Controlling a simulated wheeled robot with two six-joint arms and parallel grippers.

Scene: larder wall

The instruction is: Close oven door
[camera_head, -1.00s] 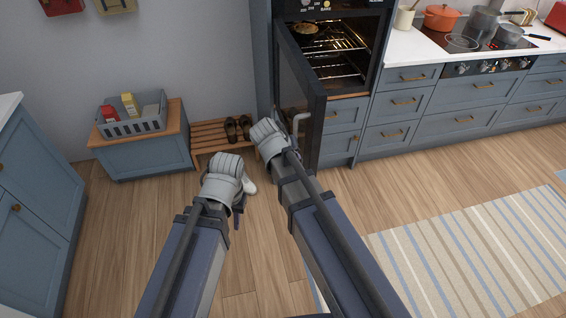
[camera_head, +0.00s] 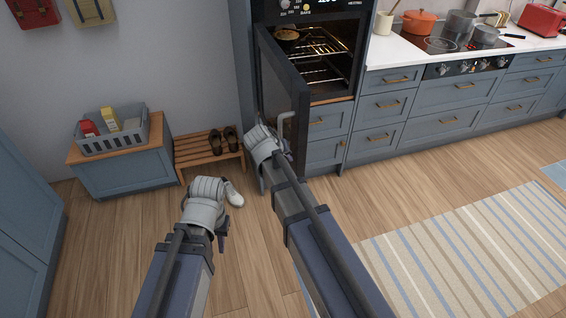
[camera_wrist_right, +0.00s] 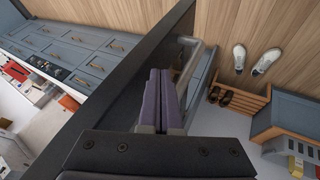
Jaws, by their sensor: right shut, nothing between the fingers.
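The oven door (camera_head: 279,78) stands open, hinged at its left side and swung out from the lit oven (camera_head: 325,60). Its bar handle (camera_head: 288,116) is on the outer face near the free edge. My right gripper (camera_head: 283,152) is at the lower part of the handle, its fingers mostly hidden in the head view. In the right wrist view its purple fingers (camera_wrist_right: 162,75) are shut and empty, beside the handle (camera_wrist_right: 190,62) and the dark door (camera_wrist_right: 115,75); contact is unclear. My left gripper (camera_head: 222,242) hangs low over the floor, apart from the door, fingers mostly hidden.
A slatted shoe bench (camera_head: 190,158) with dark shoes stands left of the door, with white shoes (camera_head: 233,193) on the floor before it. A low cabinet (camera_head: 130,175) holds a grey crate (camera_head: 110,143). Drawers and a striped rug (camera_head: 450,255) lie right.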

